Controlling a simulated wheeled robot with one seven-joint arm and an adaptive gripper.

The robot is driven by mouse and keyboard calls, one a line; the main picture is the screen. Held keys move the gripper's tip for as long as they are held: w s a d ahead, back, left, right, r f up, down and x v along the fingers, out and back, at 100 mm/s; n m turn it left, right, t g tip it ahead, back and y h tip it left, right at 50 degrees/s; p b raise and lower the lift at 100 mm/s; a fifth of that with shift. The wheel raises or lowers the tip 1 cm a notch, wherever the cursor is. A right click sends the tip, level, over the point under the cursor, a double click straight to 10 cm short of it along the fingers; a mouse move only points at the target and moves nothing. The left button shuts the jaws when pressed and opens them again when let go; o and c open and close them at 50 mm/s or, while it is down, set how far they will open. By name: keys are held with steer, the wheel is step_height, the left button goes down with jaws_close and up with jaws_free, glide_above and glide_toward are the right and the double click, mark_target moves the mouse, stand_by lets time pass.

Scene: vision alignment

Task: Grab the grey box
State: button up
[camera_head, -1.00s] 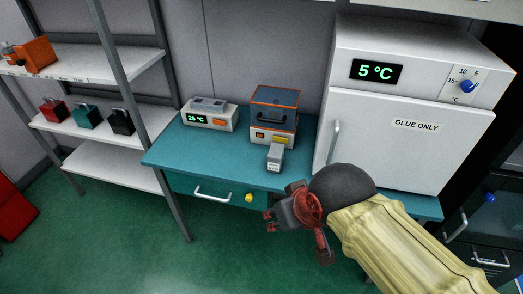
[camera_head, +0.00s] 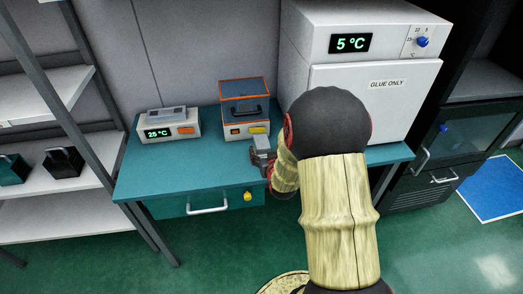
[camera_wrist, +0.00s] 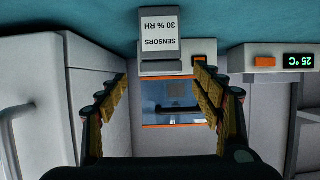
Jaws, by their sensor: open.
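The small grey box (camera_wrist: 158,38) carries a label reading "SENSORS 30 % RH", upside down in the wrist view. In the head view the grey box (camera_head: 262,142) stands on the teal bench (camera_head: 140,170), partly hidden by my arm. My gripper (camera_wrist: 158,85) is open and empty, its two fingers spread wide. In the wrist view the box shows between and beyond the fingertips, toward the top. I see no finger contact with it. In the head view my gripper (camera_head: 268,168) is at the front of the box, mostly hidden by my arm.
An orange-framed device (camera_head: 245,92) stands close behind the box. A 25 °C unit (camera_head: 168,125) is to the left. The white "GLUE ONLY" fridge (camera_head: 385,105) rises on the right. A drawer handle (camera_head: 208,205) sticks out below. The bench's left front is clear.

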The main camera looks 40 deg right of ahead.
mark_target(262, 143)
steer(key=shift+d+f, duration=0.25)
steer(key=shift+f, duration=0.05)
steer(key=shift+x, duration=0.85)
steer(key=shift+w+r+b+x, duration=0.15)
steer(key=shift+b+x, duration=0.15)
steer(key=shift+x, duration=0.7)
steer(key=shift+w+r+b+x, duration=0.15)
steer(key=shift+b+x, duration=0.15)
steer(key=shift+x, duration=0.65)
steer(key=shift+w+r+b+x, duration=0.1)
steer(key=shift+r+b+x, duration=0.15)
steer(key=shift+x, duration=0.75)
steer(key=shift+s+a+f, duration=0.1)
steer(key=shift+a, duration=0.1)
steer(key=shift+c, duration=1)
steer(key=c, duration=1.1)
steer(key=shift+c, duration=0.3)
